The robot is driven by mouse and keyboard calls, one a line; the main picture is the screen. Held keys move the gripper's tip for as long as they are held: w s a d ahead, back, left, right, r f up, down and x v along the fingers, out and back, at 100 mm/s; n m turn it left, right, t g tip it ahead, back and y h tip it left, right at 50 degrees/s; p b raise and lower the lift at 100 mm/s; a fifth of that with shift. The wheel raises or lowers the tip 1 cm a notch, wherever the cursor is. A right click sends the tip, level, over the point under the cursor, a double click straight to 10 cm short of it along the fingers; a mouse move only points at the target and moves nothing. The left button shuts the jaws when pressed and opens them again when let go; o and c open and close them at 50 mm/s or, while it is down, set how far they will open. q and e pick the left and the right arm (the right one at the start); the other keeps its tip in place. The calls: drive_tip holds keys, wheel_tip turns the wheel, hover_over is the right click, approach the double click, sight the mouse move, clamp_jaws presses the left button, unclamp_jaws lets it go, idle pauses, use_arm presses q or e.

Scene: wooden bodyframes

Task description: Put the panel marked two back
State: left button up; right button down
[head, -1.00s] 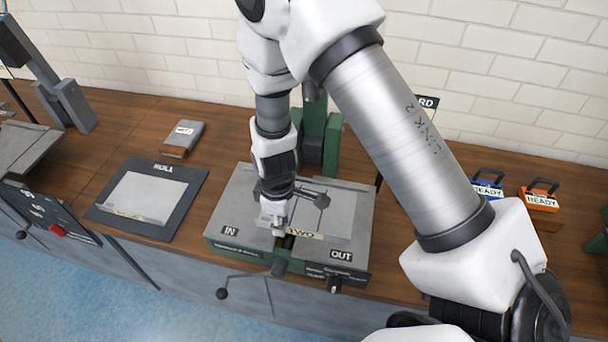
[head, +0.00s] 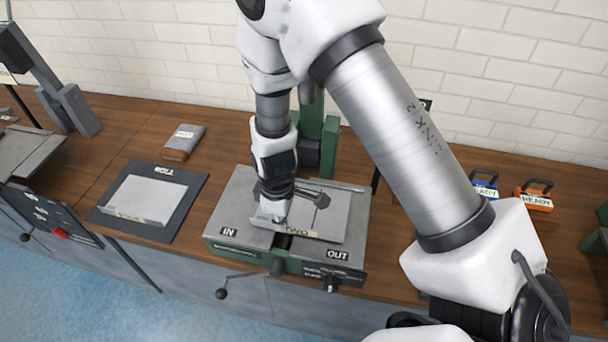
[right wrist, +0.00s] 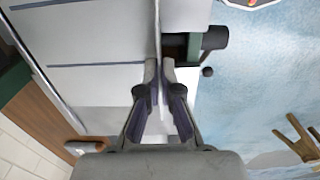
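The grey panel marked TWO (head: 325,222) lies over the top of a green and grey machine, between its IN and OUT plates. My right gripper (head: 272,218) points down at the left part of that front lip. In the right wrist view the two fingertips of my right gripper (right wrist: 160,75) are close together on either side of the panel's thin lip (right wrist: 157,30), pinching it. Whether the panel is lifted clear of the machine I cannot tell. My left gripper is out of view.
The machine's grey IN plate (head: 228,212) is left of the panel, with a green post (head: 329,145) behind. A dark mat (head: 190,192) bearing another grey panel (head: 148,196) lies left. A grey-brown block (head: 183,141) sits behind it. Blue (head: 485,186) and orange (head: 533,198) tagged items stand right.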

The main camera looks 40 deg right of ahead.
drive_tip(key=shift+r+p, duration=0.35)
drive_tip(key=shift+r, duration=0.3)
wheel_tip(320, 180, up, 8)
drive_tip(key=p, duration=0.6)
drive_tip(key=shift+f, duration=0.1)
